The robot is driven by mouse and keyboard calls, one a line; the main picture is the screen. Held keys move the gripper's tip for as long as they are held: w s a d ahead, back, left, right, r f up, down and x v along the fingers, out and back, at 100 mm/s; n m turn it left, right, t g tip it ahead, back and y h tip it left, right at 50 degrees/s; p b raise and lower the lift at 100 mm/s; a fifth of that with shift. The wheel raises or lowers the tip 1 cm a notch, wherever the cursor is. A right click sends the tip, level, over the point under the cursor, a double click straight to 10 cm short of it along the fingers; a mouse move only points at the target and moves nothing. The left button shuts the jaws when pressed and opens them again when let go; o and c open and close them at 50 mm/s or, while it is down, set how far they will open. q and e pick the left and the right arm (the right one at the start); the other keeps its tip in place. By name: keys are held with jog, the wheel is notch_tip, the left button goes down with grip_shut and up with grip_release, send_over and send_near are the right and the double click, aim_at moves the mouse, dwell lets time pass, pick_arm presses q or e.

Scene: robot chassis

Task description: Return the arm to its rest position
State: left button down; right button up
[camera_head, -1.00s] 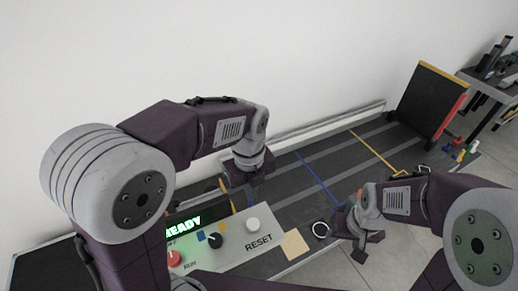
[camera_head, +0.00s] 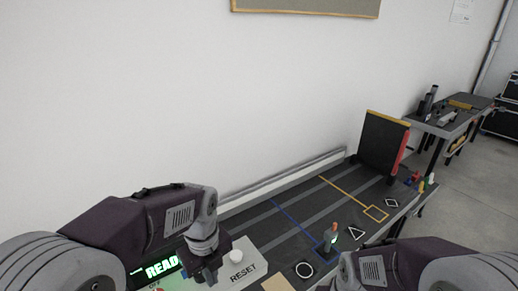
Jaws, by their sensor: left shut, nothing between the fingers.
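My left arm comes in from the left, and its purple and grey forearm bends down at the wrist. My left gripper (camera_head: 204,272) is shut and empty. It hangs in front of the control panel, between the green lit display (camera_head: 161,268) and the RESET label (camera_head: 243,273), and hides part of the panel. My right arm (camera_head: 430,264) lies low at the bottom right. Its grey wrist shows near the dark board's front edge, but its fingers cannot be made out.
The dark board (camera_head: 290,240) has blue and yellow lines and white outlined shapes. A small grey piece with an orange top and green glow (camera_head: 331,238) stands on it. A dark upright panel (camera_head: 382,145) stands at its far end. A side table (camera_head: 455,118) stands behind, right.

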pick_arm(q)
jog(key=s+a+f+n+b, duration=0.2)
jog(key=f+n, duration=0.5)
jog(key=n, duration=0.7)
jog(key=s+a+f+n+t+b, duration=0.1)
jog(key=s+a+f+n+b, duration=0.2)
jog(key=f+n, duration=0.5)
jog(key=a+n, duration=0.1)
jog(key=n, duration=0.5)
jog(key=shift+s, duration=0.2)
pick_arm(e)
notch_tip(320, 180, down, 6)
pick_arm(q)
jog(key=shift+a, duration=0.1)
pick_arm(e)
jog(key=shift+w, duration=0.15)
pick_arm(q)
jog(key=shift+a, duration=0.1)
